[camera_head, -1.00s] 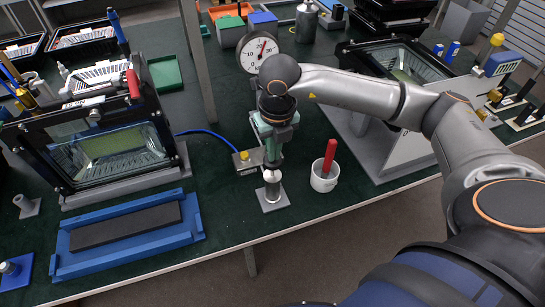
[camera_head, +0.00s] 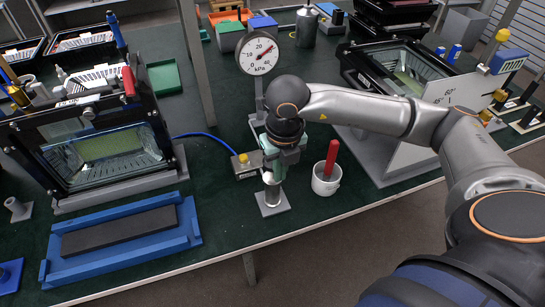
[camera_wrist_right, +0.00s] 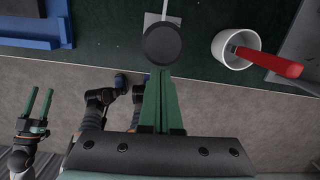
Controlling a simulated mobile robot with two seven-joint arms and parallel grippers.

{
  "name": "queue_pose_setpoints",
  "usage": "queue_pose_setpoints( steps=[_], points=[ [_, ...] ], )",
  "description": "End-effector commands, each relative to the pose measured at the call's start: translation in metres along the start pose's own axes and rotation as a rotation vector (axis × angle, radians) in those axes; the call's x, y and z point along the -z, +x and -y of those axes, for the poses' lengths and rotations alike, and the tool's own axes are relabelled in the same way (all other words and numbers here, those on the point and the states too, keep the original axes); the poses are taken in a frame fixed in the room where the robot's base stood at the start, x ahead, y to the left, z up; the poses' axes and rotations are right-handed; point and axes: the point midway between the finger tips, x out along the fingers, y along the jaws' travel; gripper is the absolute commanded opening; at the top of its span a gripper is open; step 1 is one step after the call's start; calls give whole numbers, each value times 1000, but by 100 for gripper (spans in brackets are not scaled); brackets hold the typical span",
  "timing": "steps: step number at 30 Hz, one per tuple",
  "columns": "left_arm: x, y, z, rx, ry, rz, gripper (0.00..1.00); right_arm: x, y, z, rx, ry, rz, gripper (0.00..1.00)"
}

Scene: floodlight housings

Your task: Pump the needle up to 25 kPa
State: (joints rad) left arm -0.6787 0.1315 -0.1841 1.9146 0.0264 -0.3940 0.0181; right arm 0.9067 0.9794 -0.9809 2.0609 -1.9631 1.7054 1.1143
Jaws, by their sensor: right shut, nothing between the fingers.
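The round white gauge (camera_head: 257,54), marked kPa, stands on a post; its red needle points to the upper right, and the exact reading is too small to tell. The hand pump (camera_head: 271,200) stands on a small grey plate near the table's front edge. My right gripper (camera_head: 272,180) is shut and empty, pointing down right at the pump top, which it partly hides. In the right wrist view its green fingers (camera_wrist_right: 163,76) meet the edge of the dark round knob (camera_wrist_right: 165,43); I cannot tell if they press it. My left gripper (camera_wrist_right: 36,104) is open and empty, off the table.
A white cup (camera_head: 326,180) with a red-handled tool stands right of the pump. A small valve block (camera_head: 247,164) with a blue hose sits left of it. A blue tray (camera_head: 120,243) and a framed glass housing (camera_head: 105,150) lie further left. A grey stand (camera_head: 395,160) is at right.

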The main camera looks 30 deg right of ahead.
Motion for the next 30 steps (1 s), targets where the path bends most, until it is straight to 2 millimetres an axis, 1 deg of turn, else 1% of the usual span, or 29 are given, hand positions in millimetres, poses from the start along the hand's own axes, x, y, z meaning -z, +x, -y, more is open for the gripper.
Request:
queue_pose_setpoints(
  steps=[7,11,14,21,24,27,30],
  points=[
    [0,0,0,0,0,0,60,-2,-2,0,-1,2,5,0],
    [0,0,0,0,0,0,60,-3,-14,0,-2,1,8,0],
    [-1,1,0,0,0,0,60,-3,-32,0,-3,1,10,0],
    [-2,2,0,0,0,0,60,-2,-86,-1,-3,1,9,0],
    [-2,2,0,0,0,0,60,-2,-103,0,-2,0,7,0],
    [-1,1,0,0,0,0,60,-2,-116,0,-1,1,5,0],
    [-1,1,0,0,0,1,60,-1,-123,0,-1,1,3,0]
  ],
)
